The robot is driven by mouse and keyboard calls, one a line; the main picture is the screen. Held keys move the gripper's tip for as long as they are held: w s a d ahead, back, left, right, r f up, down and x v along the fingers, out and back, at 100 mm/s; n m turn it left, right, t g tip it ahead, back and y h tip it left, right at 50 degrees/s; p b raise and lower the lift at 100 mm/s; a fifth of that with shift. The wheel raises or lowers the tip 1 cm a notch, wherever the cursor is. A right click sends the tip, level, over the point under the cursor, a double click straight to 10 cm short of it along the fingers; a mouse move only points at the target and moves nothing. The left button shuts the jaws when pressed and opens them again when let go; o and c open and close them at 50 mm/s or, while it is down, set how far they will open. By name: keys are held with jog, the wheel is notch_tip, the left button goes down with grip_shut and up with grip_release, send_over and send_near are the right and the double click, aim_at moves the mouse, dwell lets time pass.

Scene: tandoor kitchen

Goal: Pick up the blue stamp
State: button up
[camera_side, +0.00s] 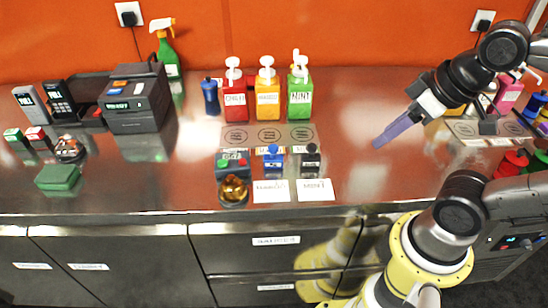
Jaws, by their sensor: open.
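The blue stamp (273,158) stands upright on the steel counter, in a row between a grey block with red and green buttons (233,163) and a black stamp (310,158). My gripper (380,143) is to the right of the blue stamp, above the counter and well apart from it. Its bluish fingers point down and left. It is open, and I see nothing between the fingers.
Red (235,100), yellow (267,98) and green (299,98) pump bottles stand behind a grey mat (288,128). White cards (315,190) and an amber bowl (233,192) lie in front. A till (135,105) stands left. The counter between my gripper and the stamps is clear.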

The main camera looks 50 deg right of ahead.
jog(key=shift+o, duration=0.3)
jog(key=shift+o, duration=0.8)
